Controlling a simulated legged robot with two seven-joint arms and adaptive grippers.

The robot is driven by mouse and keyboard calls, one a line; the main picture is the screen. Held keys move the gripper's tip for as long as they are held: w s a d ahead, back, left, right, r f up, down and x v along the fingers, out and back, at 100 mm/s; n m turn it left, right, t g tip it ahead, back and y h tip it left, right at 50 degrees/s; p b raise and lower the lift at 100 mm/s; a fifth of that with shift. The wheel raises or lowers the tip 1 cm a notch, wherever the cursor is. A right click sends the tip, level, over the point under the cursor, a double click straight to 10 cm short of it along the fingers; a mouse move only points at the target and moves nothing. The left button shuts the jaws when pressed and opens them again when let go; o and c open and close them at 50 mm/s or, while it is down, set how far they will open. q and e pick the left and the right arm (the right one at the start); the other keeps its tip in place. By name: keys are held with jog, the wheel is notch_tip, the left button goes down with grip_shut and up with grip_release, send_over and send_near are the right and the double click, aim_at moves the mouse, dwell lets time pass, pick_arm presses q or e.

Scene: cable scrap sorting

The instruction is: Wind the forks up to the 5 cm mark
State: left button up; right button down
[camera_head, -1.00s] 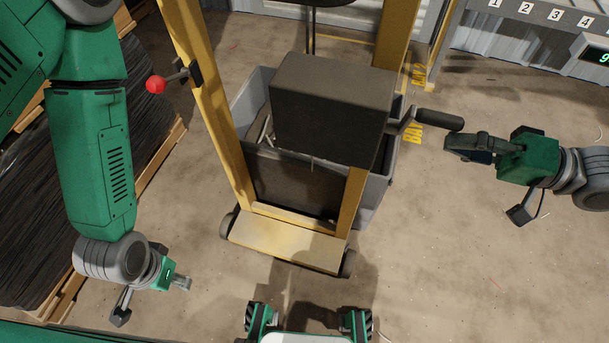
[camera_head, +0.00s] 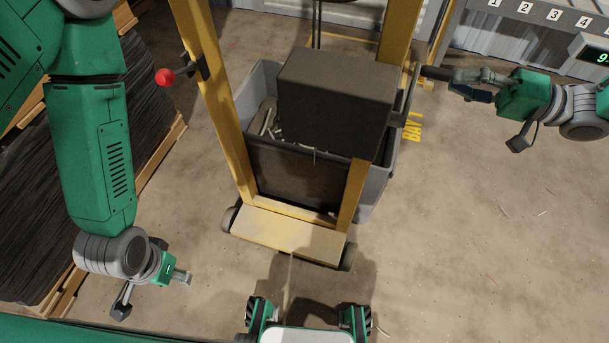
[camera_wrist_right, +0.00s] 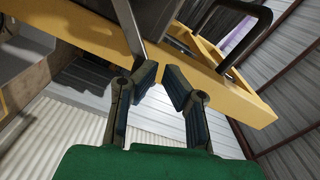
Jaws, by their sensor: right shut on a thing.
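The yellow lift truck (camera_head: 288,236) stands in front of me with a dark box-shaped housing (camera_head: 335,105) between its uprights. A crank (camera_head: 411,92) sticks out of the housing's right side, its dark handle (camera_head: 434,73) pointing right. My right gripper (camera_head: 452,78) is shut on the crank handle. In the right wrist view its fingers (camera_wrist_right: 164,86) show near the grey crank arm (camera_wrist_right: 130,28); the handle is not clear there. My left gripper (camera_head: 183,277) hangs empty at lower left, its jaws too small to judge. The forks and the 5 cm mark cannot be made out.
A grey bin (camera_head: 376,192) with scrap pieces stands behind the truck's frame. A red-knobbed lever (camera_head: 165,77) sticks out left of the left upright. A pallet with dark stacked material (camera_head: 95,190) stands at left.

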jog(key=w+f+b, duration=0.1)
jog(key=w+d+f, duration=0.1)
jog(key=w, duration=0.1)
jog(key=shift+w+f+b, duration=0.3)
jog(key=shift+b, duration=0.1)
jog(key=s+p+v, duration=0.1)
jog(key=p+v, duration=0.3)
jog(key=v, duration=0.4)
jog(key=shift+r, duration=0.4)
dwell(0.4)
jog(key=shift+a, duration=0.15)
